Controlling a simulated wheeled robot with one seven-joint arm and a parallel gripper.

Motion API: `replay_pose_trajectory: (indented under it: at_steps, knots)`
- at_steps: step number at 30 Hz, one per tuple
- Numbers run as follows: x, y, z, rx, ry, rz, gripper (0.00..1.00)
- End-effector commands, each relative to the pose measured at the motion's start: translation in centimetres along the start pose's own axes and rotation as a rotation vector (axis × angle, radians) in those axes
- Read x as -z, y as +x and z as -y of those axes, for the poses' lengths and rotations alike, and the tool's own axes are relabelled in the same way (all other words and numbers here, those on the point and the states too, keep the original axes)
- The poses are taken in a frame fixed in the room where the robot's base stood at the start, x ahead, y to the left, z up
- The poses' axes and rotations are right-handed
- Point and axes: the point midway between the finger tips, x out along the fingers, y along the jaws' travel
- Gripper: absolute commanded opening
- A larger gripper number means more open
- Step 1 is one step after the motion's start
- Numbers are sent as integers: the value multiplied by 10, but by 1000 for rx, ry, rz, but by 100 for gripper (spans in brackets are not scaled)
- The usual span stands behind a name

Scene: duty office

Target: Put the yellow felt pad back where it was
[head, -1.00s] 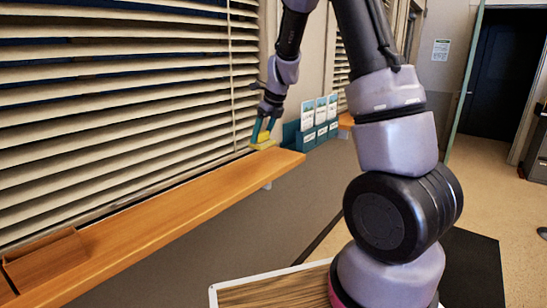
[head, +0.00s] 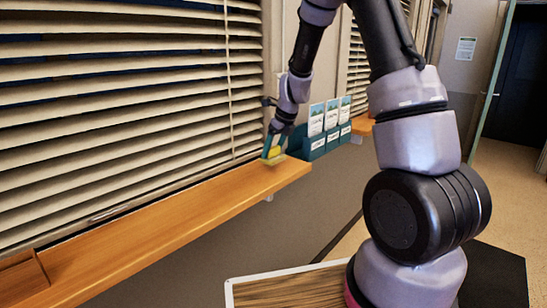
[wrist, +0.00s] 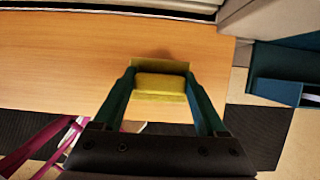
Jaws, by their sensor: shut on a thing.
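The yellow felt pad (wrist: 160,86) is between the two green fingers of my gripper (wrist: 162,92) in the wrist view. It looks like a yellow block with a flatter, wider olive-yellow part under it. My gripper is shut on it. In the head view, the pad (head: 276,153) shows small between the fingers of my gripper (head: 274,148), at the right end of the wooden shelf (head: 170,215). The pad is over the shelf top, close to its front edge. I cannot tell whether its underside touches the wood.
A teal leaflet rack (head: 313,149) with white leaflets stands just beyond the shelf's end. Slatted blinds (head: 120,100) run along the shelf's back. A wooden tray (head: 22,280) sits at the near left end. The shelf between is clear.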

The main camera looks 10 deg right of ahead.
Motion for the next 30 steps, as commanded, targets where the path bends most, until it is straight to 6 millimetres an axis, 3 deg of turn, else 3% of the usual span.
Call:
replay_pose_trajectory:
  at_steps: [6, 17, 18, 20, 30]
  knots:
    - [11, 25, 1, 0, 2, -2, 22]
    - [12, 28, 0, 0, 1, -2, 22]
    - [12, 28, 0, 0, 1, -1, 82]
    - [12, 28, 0, 0, 0, -1, 100]
    - [10, 22, 0, 1, -1, 0, 100]
